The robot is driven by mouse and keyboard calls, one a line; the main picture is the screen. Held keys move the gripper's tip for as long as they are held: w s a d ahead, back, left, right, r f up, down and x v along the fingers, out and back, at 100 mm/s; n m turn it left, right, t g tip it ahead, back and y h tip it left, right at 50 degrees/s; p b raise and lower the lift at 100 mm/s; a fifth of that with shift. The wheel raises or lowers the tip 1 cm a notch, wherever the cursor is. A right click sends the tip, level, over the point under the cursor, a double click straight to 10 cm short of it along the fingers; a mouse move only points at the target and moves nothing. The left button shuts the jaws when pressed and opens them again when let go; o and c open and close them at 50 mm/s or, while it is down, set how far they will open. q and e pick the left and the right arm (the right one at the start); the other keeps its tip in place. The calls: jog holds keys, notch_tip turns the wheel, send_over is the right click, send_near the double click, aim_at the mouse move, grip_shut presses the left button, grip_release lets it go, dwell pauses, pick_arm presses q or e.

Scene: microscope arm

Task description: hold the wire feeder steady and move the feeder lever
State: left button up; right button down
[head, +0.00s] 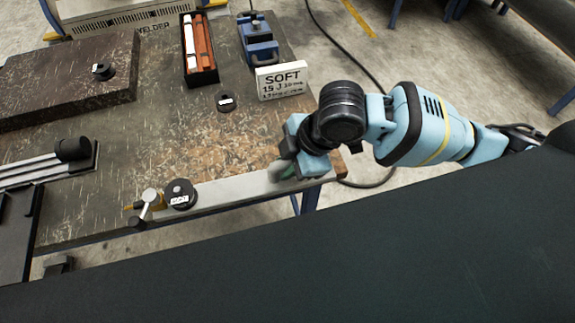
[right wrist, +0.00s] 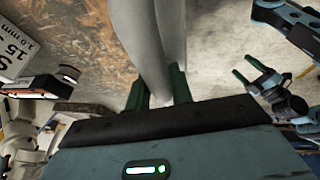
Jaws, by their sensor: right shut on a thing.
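The wire feeder is a long pale grey bar (head: 225,190) along the front edge of the workbench. At its left end are a black round knob (head: 180,194) and a small lever (head: 150,200) with a brass-coloured hub and a dark ball end. My right gripper (head: 284,168) is shut on the bar near its right end, far from the lever. In the right wrist view its green fingers (right wrist: 157,88) stand on both sides of the grey bar (right wrist: 148,40). My left gripper (right wrist: 248,70) shows there at the right, fingers apart and empty; the head view does not show it.
A black tray (head: 203,74) with red and white rods and a blue vise (head: 258,40) stand at the back. A dark plate (head: 65,75) lies at the left. The bench middle is mostly clear.

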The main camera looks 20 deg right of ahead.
jog(key=shift+w+d+f+b, duration=0.15)
jog(key=shift+w+d+f, duration=0.1)
jog(key=shift+w, duration=0.8)
jog(key=shift+w+d+f+b, duration=0.15)
jog(key=shift+w+d+b, duration=0.05)
jog(key=shift+w, duration=0.9)
jog(key=shift+w+d+f+b, duration=0.15)
jog(key=shift+w+d+f, duration=0.1)
jog(key=shift+w, duration=0.8)
pick_arm(q)
jog(key=shift+g, duration=0.3)
jog(key=shift+s+f+b, duration=0.3)
jog(key=shift+s+f, duration=0.3)
jog(key=shift+f, duration=0.2)
jog(key=shift+s+f+b, duration=0.3)
jog(key=shift+s+f, duration=0.3)
jog(key=shift+f, duration=0.2)
pick_arm(e)
jog(key=shift+w+d+f, duration=0.2)
jog(key=shift+w, duration=0.65)
jog(key=shift+w+d+f, duration=0.15)
jog(key=shift+w+d, duration=0.05)
jog(key=shift+w, duration=0.6)
jog(key=shift+w+d+f, duration=0.2)
jog(key=shift+w, duration=0.65)
pick_arm(q)
jog(key=shift+s+f, duration=0.1)
jog(key=shift+f, duration=0.05)
pick_arm(e)
jog(key=shift+f, duration=0.4)
